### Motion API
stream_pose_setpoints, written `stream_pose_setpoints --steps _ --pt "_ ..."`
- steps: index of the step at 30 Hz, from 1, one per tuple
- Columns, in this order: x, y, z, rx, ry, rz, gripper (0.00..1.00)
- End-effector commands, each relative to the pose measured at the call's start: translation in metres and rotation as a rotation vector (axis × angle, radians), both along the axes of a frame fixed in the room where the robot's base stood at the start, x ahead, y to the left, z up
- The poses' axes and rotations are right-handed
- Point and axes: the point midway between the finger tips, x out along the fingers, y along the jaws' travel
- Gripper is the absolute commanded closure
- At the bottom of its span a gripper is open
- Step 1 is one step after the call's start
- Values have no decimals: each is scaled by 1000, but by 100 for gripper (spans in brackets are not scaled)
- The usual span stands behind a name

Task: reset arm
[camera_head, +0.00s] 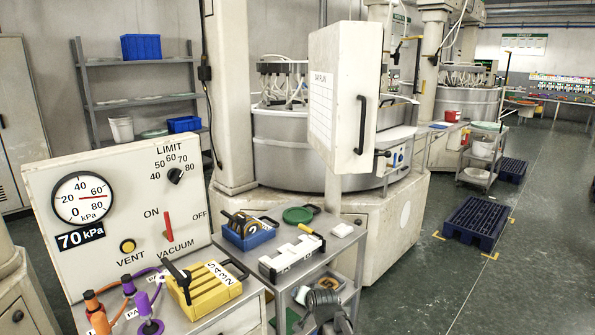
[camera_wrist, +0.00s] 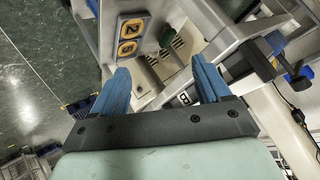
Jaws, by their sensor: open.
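My gripper (camera_wrist: 160,72) shows in the wrist view with two blue fingers wide apart and nothing between them. In the head view a dark grey rounded part at the bottom centre may be part of my arm; my fingers cannot be made out there.
A vacuum panel (camera_head: 120,180) stands at left, its lever red and gauge near 70 kPa. A yellow block (camera_head: 205,285) sits before it. A steel cart (camera_head: 345,243) carries a blue bin (camera_head: 247,238) and white block (camera_head: 290,258). Blue pallets (camera_head: 475,222) lie on open floor (camera_head: 420,285) at right.

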Motion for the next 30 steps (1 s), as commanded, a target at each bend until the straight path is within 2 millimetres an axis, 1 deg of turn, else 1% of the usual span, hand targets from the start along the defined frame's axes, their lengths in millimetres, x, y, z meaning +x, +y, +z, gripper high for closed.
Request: stream_pose_setpoints --steps 1,2,3,5,6,8,9,11,12,15,17,18,20,23,24,26,30 --pt "-11 -8 -23 -27 40 7 23" --pt "-16 -11 -34 -41 63 12 23" --pt "-24 -16 -50 -59 95 18 23" --pt "-37 -23 -74 -82 144 27 23" --pt "-46 -28 -89 -95 177 33 23" --pt "-60 -34 -111 -116 226 44 23" --pt "-70 -39 -125 -128 259 51 23" --pt "-85 -45 -146 -148 309 63 23" --pt "-96 -50 -160 -159 342 69 23" --pt "-124 -61 -192 -187 425 90 23" --pt "-142 -67 -210 -202 474 104 23" --pt "-154 -71 -222 -211 508 113 23" --pt "-173 -77 -239 -224 559 127 23" --pt "-205 -86 -264 -243 643 152 23" --pt "-219 -90 -274 -250 677 163 23" --pt "-239 -95 -288 -259 728 179 23" --pt "-288 -107 -316 -275 845 220 23"
